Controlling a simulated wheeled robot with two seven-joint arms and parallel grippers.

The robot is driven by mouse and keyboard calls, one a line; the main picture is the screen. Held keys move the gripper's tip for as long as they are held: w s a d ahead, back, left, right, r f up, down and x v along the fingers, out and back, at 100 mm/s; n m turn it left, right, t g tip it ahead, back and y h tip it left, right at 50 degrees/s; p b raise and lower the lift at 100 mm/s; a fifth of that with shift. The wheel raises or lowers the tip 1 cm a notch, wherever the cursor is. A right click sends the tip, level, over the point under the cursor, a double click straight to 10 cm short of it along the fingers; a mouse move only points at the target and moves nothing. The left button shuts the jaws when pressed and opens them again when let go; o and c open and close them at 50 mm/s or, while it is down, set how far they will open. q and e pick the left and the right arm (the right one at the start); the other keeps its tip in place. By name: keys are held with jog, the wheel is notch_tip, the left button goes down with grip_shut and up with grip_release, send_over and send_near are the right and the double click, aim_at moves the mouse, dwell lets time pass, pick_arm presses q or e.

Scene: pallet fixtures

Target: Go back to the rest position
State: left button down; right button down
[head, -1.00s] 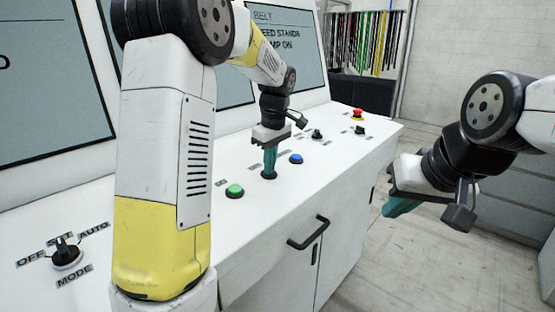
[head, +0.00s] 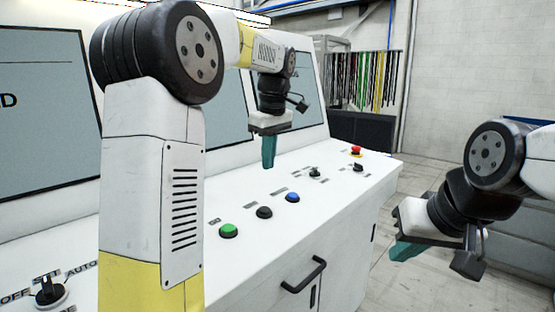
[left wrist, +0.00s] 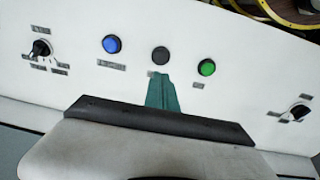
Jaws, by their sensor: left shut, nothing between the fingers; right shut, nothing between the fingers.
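My left gripper (head: 268,152) is shut and empty, its teal fingers pointing down above the white console top (head: 330,205). It is apart from the black button (head: 265,212), which shows below it. In the left wrist view the shut teal fingers (left wrist: 162,92) lie just below the black button (left wrist: 160,56) in the picture. My right gripper (head: 402,250) is shut and empty, out over the floor to the right of the console.
The console carries a green button (head: 228,230), a blue button (head: 292,197), a red emergency button (head: 356,150), black selector knobs and a mode switch (head: 50,292). A door handle (head: 303,275) sticks out in front. Screens (head: 220,110) stand behind. The floor at right is clear.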

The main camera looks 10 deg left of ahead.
dwell(0.5)
pick_arm(q)
jog(key=s+f+m+t+h, duration=0.1)
jog(key=s+m, duration=0.5)
jog(key=s, duration=0.6)
jog(key=s+f+m+t+h, duration=0.2)
jog(key=s+f+m, duration=0.4)
jog(key=s, duration=0.6)
jog(key=shift+s+a+f+t, duration=0.15)
jog(key=shift+s+a+t, duration=0.2)
jog(key=shift+t, duration=0.55)
